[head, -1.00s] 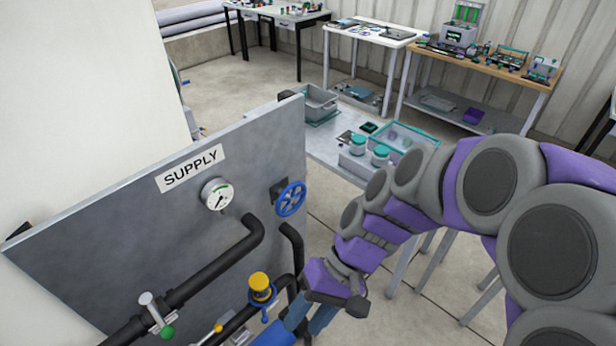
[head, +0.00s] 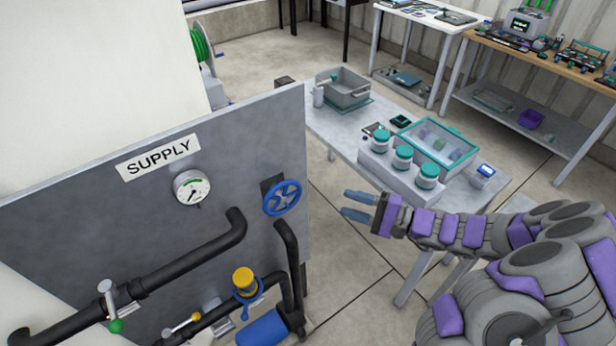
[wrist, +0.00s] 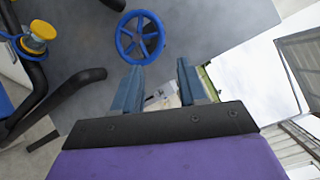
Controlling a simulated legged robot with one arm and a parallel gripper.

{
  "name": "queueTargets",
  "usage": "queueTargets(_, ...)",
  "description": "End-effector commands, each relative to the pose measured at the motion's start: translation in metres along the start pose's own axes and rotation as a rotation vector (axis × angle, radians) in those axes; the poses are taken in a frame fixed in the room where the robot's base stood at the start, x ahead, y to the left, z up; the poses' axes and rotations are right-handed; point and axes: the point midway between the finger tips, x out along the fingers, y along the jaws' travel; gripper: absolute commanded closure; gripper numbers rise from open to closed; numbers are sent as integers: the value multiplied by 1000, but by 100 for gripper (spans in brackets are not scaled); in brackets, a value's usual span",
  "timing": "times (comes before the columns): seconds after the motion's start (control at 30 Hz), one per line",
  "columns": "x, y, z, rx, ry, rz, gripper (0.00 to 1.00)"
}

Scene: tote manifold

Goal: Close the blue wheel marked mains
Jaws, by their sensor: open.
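The blue wheel (head: 282,197) is a spoked handwheel on the right side of the grey panel (head: 110,240), below and right of the SUPPLY label (head: 158,158). No mains marking is readable on it. In the wrist view the blue wheel (wrist: 140,37) is above the fingers, left of centre. My gripper (head: 358,204) is open and empty, to the right of the wheel and apart from it, with its fingers pointing left. In the wrist view my gripper (wrist: 160,85) shows its two blue-grey fingers spread.
A round gauge (head: 192,189), black pipes (head: 190,262), a yellow knob (head: 243,279) and a green-tipped lever valve (head: 112,308) crowd the panel. A bench with jars (head: 403,156) stands behind my arm. Air between gripper and wheel is clear.

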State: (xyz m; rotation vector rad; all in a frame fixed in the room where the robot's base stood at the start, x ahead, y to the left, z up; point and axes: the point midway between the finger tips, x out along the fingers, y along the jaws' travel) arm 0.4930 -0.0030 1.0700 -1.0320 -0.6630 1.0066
Motion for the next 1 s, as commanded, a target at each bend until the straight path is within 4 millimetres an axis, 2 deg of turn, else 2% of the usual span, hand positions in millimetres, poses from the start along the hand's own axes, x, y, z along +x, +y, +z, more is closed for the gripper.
queueTargets(0.17,2,3,-8,6,25,-21,58)
queueTargets(0.37,19,1,-13,12,19,-29,58)
queueTargets(0.57,51,0,-17,14,18,-32,58)
queueTargets(0.9,119,0,-13,9,18,-23,58)
queueTargets(1.0,133,0,-14,10,19,-24,58)
